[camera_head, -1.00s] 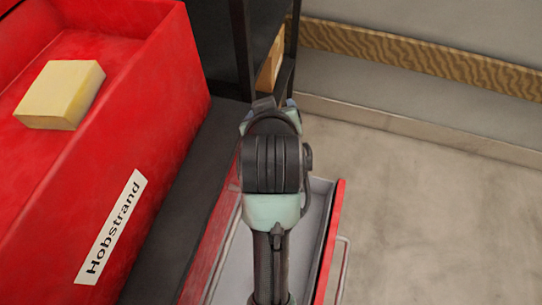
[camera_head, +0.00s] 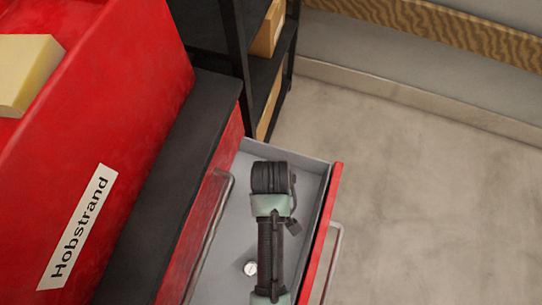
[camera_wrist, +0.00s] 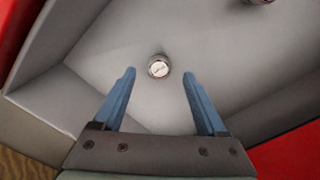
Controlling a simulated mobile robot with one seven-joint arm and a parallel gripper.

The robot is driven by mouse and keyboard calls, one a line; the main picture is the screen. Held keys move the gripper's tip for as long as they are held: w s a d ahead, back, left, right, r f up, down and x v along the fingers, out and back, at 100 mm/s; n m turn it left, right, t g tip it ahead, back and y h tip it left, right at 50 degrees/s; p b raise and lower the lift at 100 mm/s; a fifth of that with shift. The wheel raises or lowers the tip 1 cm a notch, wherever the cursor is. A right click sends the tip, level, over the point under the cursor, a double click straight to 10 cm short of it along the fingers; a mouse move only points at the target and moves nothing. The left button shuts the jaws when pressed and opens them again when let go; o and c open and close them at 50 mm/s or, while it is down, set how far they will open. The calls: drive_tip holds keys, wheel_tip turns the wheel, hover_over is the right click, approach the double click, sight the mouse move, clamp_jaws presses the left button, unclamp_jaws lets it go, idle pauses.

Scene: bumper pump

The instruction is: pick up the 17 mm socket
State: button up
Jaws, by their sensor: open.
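A small round metal socket (camera_wrist: 159,67) with a pale marked top stands on the grey drawer floor in the wrist view. Its marking is too small to read, so I cannot tell its size. My gripper (camera_wrist: 159,78) is open and empty, with its two blue fingers pointing toward the drawer floor, one on either side of the socket in the picture. A second socket (camera_wrist: 258,2) is cut off at the top right edge. In the head view a socket (camera_head: 250,268) lies left of my arm. I cannot tell which of the two it is. My arm hides the fingers there.
The open drawer (camera_head: 227,240) has grey walls and a red front (camera_head: 325,225) with a handle. A red toolbox (camera_head: 120,130) labelled Hobstrand stands to the left, with a yellow block (camera_head: 25,70) on it. A black shelf (camera_head: 262,85) stands behind. Floor at right is clear.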

wheel_tip(320, 180, down, 5)
drive_tip(key=shift+b, duration=0.35)
clamp_jaws()
